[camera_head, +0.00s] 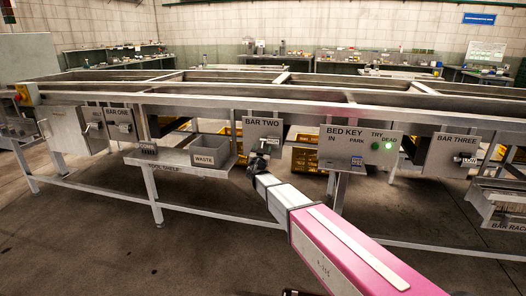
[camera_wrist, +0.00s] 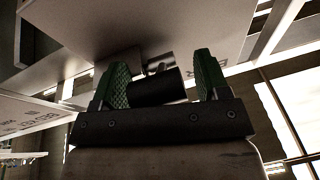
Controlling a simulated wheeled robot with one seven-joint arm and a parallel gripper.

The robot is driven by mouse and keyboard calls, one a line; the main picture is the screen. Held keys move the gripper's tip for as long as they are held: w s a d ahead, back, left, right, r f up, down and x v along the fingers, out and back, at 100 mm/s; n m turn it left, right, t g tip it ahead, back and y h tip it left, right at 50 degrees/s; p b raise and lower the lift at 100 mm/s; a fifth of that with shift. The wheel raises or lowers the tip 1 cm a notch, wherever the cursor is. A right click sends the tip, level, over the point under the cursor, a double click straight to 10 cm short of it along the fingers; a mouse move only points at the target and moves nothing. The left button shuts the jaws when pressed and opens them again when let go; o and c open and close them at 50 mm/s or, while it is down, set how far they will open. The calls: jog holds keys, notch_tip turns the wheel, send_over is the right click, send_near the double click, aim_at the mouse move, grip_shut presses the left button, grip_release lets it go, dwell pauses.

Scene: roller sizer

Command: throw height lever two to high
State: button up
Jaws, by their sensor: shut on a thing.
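The panel marked BAR TWO (camera_head: 262,130) hangs below the front rail of the machine, near the middle of the head view. My gripper (camera_head: 258,162) is at the lower part of this panel and covers most of its lever. In the wrist view, the green-padded fingers of my gripper (camera_wrist: 160,78) stand on either side of the lever's black round handle (camera_wrist: 152,90), shut on it. A metal pivot (camera_wrist: 158,63) joins the handle to the grey panel (camera_wrist: 150,25). The lever's height setting cannot be read clearly.
Left of the panel, a grey WASTE bin (camera_head: 211,150) sits on a shelf. BAR ONE (camera_head: 117,122) and BAR THREE (camera_head: 456,152) panels stand farther out. The floor in front is clear.

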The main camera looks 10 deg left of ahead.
jog(key=o, duration=1.2)
jog(key=shift+o, duration=0.2)
jog(key=v, duration=1)
jog(key=shift+s+f, duration=0.2)
jog(key=shift+s, duration=0.15)
